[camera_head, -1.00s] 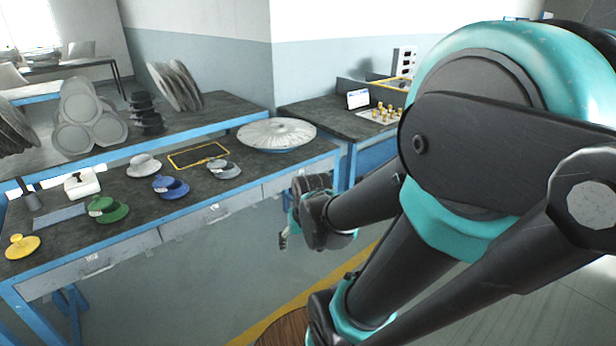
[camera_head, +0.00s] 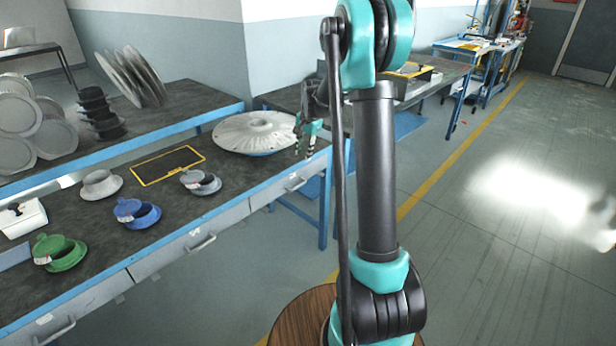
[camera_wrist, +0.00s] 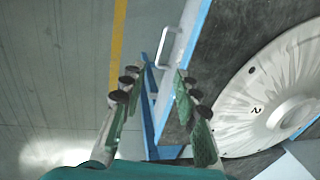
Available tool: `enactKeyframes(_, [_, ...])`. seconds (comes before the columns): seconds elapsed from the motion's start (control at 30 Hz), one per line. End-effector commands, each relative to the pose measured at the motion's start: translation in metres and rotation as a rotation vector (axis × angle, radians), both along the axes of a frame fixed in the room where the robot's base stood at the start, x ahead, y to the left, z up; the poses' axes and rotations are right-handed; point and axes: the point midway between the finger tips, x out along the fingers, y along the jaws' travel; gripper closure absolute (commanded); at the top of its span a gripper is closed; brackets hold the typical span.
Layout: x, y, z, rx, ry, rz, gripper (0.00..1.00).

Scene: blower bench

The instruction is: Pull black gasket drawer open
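The bench front has grey drawers with bar handles: a left drawer with its handle (camera_head: 55,331), a middle drawer (camera_head: 188,246) and a right drawer (camera_head: 280,189). All look shut, and no label tells me which is the black gasket drawer. My gripper (camera_head: 308,137) is near the bench's right end, in front of the white disc (camera_head: 256,132). In the wrist view my gripper (camera_wrist: 158,77) is open and empty, its fingers apart. A pale drawer handle (camera_wrist: 166,46) lies beyond the fingertips, and nothing is gripped.
The bench top holds a green part (camera_head: 59,252), a blue part (camera_head: 137,212), a grey part (camera_head: 200,182) and a yellow frame (camera_head: 168,166). Black stacked rings (camera_head: 99,113) stand on the rear bench. A side table (camera_head: 430,74) is at the back right. Floor in front is clear.

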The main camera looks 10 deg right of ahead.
Motion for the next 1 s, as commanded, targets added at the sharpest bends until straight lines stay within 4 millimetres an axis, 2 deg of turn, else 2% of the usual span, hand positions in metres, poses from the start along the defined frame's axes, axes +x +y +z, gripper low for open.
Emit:
enactKeyframes(0.1, [0.009, 0.001, -0.004, 0.007, 0.009, -0.021, 0.69])
enactKeyframes(0.27, [0.011, 0.002, -0.016, 0.007, 0.009, -0.024, 0.69])
enactKeyframes(1.0, [0.033, 0.018, -0.15, 0.007, 0.009, -0.022, 0.69])
